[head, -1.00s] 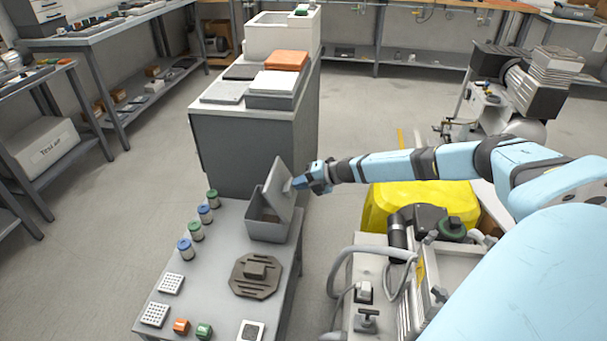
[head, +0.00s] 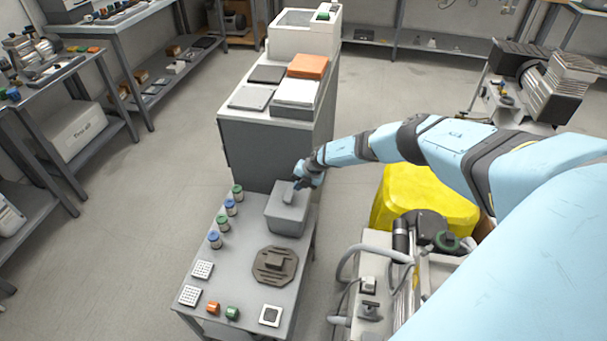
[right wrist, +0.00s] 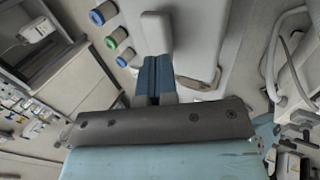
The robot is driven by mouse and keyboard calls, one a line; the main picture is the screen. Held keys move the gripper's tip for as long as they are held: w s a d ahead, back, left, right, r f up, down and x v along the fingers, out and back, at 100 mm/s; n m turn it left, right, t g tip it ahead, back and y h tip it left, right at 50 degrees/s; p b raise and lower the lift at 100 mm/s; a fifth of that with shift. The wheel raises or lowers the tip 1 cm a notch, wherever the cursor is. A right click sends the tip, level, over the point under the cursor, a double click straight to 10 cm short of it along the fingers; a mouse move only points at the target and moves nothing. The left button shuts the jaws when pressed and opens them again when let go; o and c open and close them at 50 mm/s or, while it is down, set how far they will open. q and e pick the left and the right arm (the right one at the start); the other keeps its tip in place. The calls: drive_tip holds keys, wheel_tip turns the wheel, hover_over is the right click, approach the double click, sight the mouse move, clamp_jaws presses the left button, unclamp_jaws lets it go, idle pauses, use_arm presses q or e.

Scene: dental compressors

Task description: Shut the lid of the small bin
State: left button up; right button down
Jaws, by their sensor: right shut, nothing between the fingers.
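The small grey bin (head: 284,227) stands at the far end of the low grey table. Its lid (head: 275,197) lies down over the opening, and the inside is hidden. A light grey handle (head: 288,196) stands on the lid and also shows in the right wrist view (right wrist: 156,33). My right gripper (head: 299,185) is over the lid beside the handle. In the right wrist view its blue fingers (right wrist: 155,78) are shut and empty, close to the handle. I cannot tell whether they touch the lid. My left gripper is not in view.
Blue- and green-capped jars (head: 223,223) line the table's left edge. A dark octagonal plate (head: 274,265) lies in front of the bin. A tall grey cabinet (head: 265,150) stands behind it. A yellow container (head: 425,200) and compressor equipment (head: 375,285) are to the right.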

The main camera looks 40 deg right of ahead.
sight(287, 193)
drive_tip(key=shift+w+a+f, duration=0.55)
drive_tip(key=shift+w+a, duration=0.05)
drive_tip(key=shift+w, duration=0.05)
drive_tip(key=shift+w+a+f+b, duration=0.6)
drive_tip(key=shift+w+f+b, duration=0.2)
drive_tip(key=shift+b, duration=0.35)
drive_tip(key=shift+w+a+f, duration=0.15)
drive_tip(key=shift+w, duration=0.05)
drive_tip(key=shift+b, duration=0.4)
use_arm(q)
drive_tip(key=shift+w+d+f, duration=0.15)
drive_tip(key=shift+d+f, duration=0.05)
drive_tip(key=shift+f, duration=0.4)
use_arm(e)
drive_tip(key=shift+a, duration=0.1)
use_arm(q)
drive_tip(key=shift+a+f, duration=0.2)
